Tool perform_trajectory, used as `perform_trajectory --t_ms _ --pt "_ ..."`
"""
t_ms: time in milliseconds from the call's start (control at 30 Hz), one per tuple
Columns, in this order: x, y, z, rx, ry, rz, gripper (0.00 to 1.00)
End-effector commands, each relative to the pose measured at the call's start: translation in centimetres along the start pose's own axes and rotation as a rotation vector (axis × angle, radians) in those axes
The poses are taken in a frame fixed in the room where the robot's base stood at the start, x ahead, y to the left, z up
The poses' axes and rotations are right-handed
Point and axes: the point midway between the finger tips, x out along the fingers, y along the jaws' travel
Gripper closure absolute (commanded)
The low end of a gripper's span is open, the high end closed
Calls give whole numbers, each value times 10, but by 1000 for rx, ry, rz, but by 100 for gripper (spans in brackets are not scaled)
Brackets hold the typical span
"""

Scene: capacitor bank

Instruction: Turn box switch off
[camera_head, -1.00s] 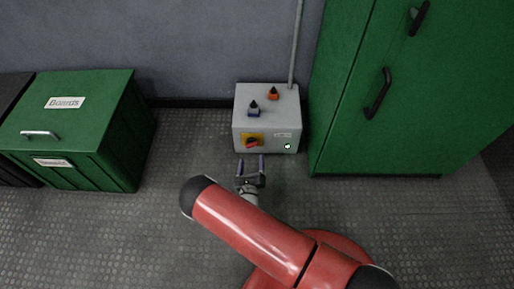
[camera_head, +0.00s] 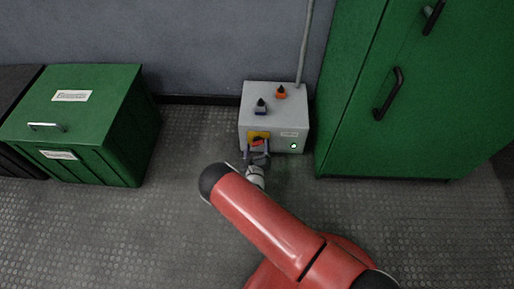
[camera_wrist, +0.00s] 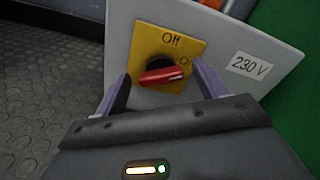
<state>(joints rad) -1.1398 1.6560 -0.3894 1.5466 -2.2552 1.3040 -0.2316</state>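The grey switch box (camera_head: 290,117) stands on the floor against the wall. On its front is a yellow plate (camera_wrist: 184,46) marked "Off" at the top, with a red rotary switch (camera_wrist: 163,76) on a black base. In the wrist view the red handle lies nearly level, its right end slightly raised. My gripper (camera_wrist: 160,82) is open, its two fingers on either side of the switch with gaps to the handle. In the head view my gripper (camera_head: 257,150) is right at the box's front. A green light (camera_head: 293,146) glows at the box's lower right.
A "230 V" label (camera_wrist: 250,65) sits right of the plate. A green cabinet (camera_head: 345,120) stands close on the right; a green bin (camera_head: 85,115) is at left.

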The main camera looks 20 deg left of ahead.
Motion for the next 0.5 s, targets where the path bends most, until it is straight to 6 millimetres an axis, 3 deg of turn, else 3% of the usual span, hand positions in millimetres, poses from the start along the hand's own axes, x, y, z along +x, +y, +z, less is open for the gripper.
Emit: perform_trajectory --t_ms 67,300,500 --pt "0 0 0 0 0 0 39" --pt "0 0 0 0 1 -1 70" --pt "0 0 0 -10 0 0 72"
